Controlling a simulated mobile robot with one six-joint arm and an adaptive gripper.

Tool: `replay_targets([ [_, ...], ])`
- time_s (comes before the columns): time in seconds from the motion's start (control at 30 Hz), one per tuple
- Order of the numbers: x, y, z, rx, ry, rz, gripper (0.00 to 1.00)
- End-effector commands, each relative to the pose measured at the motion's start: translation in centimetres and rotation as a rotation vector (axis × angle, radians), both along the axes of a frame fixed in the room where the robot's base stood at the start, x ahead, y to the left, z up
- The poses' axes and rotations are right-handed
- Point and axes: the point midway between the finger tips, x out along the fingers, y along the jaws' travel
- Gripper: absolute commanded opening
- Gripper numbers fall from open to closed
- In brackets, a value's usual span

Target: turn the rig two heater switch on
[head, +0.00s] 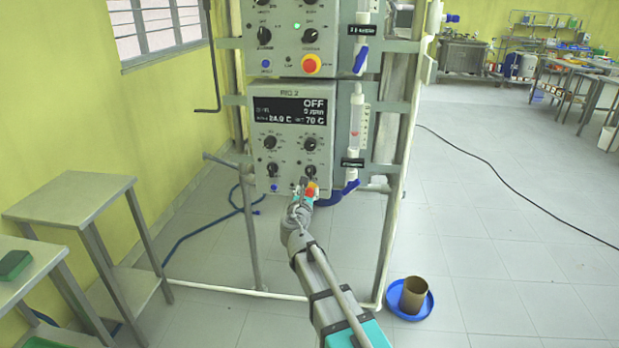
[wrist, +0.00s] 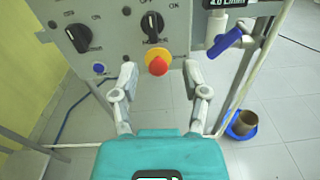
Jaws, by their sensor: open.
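The rig two control box (head: 292,122) carries a dark display (head: 291,110) reading OFF, with 24.0 C and 70 C below. Its lower row has two black rotary switches, left (head: 271,169) and right (head: 310,171), with OFF and ON marks. In the wrist view the left switch (wrist: 82,38) is turned toward OFF; the right switch (wrist: 152,26) stands roughly upright. The label under the right one is too small to read. My gripper (wrist: 160,72) is open and empty, its fingers either side of the red-and-yellow stop button (wrist: 157,64), below the right switch.
A blue push button (wrist: 98,68) sits left of the stop button. A blue-handled valve (wrist: 229,42) and glass tube (head: 356,125) are to the right. Another control box (head: 288,35) with a green lamp is above. A brown pot on a blue dish (head: 411,298) stands on the floor.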

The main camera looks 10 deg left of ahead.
Motion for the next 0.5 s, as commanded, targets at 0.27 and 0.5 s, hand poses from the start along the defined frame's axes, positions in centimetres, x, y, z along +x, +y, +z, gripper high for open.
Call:
replay_targets([
  [0.27, 0.03, 1.18, 0.03, -0.064, -0.014, 0.031, 0.59],
  [0.5, 0.15, 1.13, 0.01, -0.06, -0.013, 0.029, 0.59],
])
